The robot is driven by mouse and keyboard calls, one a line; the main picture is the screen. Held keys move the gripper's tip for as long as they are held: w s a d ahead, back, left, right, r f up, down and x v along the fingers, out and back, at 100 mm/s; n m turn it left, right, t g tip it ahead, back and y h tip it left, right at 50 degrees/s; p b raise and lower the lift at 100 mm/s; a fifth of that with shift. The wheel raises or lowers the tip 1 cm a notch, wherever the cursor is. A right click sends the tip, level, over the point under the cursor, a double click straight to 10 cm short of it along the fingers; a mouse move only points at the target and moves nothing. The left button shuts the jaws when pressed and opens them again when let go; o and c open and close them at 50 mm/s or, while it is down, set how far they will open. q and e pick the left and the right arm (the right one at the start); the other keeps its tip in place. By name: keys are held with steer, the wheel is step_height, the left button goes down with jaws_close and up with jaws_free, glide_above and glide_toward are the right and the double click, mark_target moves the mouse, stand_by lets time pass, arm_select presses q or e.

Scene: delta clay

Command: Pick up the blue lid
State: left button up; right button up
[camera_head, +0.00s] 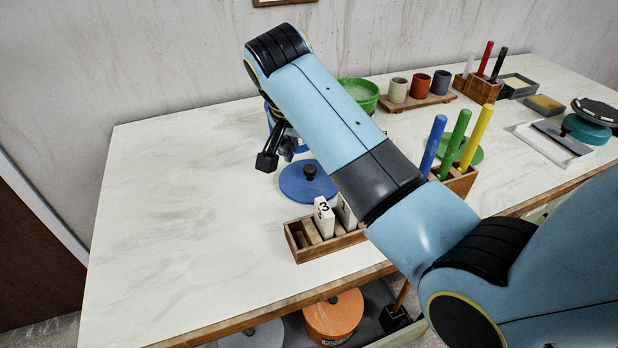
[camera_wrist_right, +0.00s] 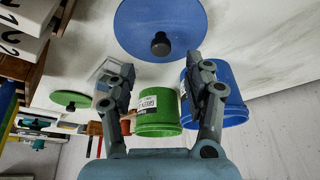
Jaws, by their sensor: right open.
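The blue lid (camera_head: 294,190) is a flat round disc with a black knob (camera_head: 310,172). It lies on the white table, its right part close to my arm. In the right wrist view the blue lid (camera_wrist_right: 160,20) lies ahead of the fingertips, its knob (camera_wrist_right: 161,45) roughly centred between them. My right gripper (camera_wrist_right: 163,75) is open and empty, its fingers spread apart. In the head view the right gripper (camera_head: 279,155) is partly hidden by my arm, just behind and left of the lid. My left gripper is not in view.
A wooden box (camera_head: 296,241) with numbered tiles stands in front of the lid. A blue container (camera_wrist_right: 231,108) and a green one (camera_wrist_right: 158,129) stand behind it. Coloured rods (camera_head: 457,138) and a green lid (camera_head: 475,156) are right. The table's left side is clear.

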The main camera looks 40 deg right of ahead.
mark_target(310, 168)
steer(key=shift+w+d+f, duration=0.1)
steer(key=shift+w+f, duration=0.05)
steer(key=shift+f, duration=0.25)
steer(key=x, duration=0.5)
steer(key=shift+a, duration=0.25)
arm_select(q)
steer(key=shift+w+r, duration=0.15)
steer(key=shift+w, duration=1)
arm_select(e)
steer(key=c, duration=0.4)
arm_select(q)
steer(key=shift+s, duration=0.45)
arm_select(e)
jaws_close()
